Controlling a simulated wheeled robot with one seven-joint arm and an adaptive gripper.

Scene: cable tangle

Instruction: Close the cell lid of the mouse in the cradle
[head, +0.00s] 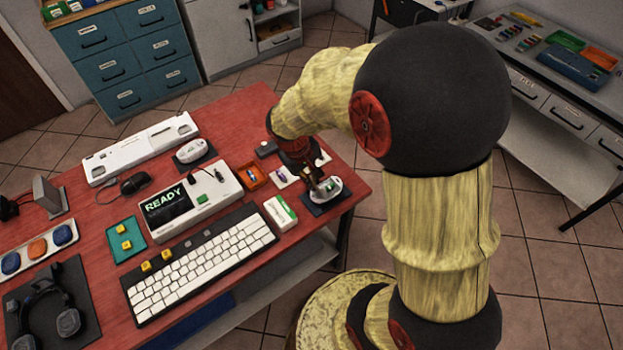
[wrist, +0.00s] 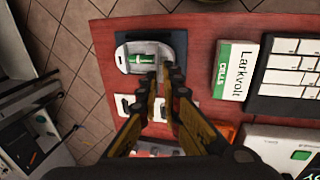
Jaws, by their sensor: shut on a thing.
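The white mouse (wrist: 122,57) lies underside up in its dark cradle (wrist: 127,34) at the table's edge, its cell bay open with a green cell (wrist: 140,58) inside. In the head view the mouse (head: 331,187) sits right under my gripper (head: 314,184). In the wrist view my gripper (wrist: 161,74) points down at the mouse's near edge, its fingertips close together and shut on a thin part there. This part appears to be the cell lid, but the fingers hide most of it.
A Larkvolt cell box (wrist: 235,70) and a keyboard (wrist: 288,75) lie beside the cradle. A white tray with small dark parts (wrist: 158,112) lies under my fingers. An orange tray (head: 252,176) and the READY device (head: 190,203) stand to the left. Beyond the table edge is tiled floor.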

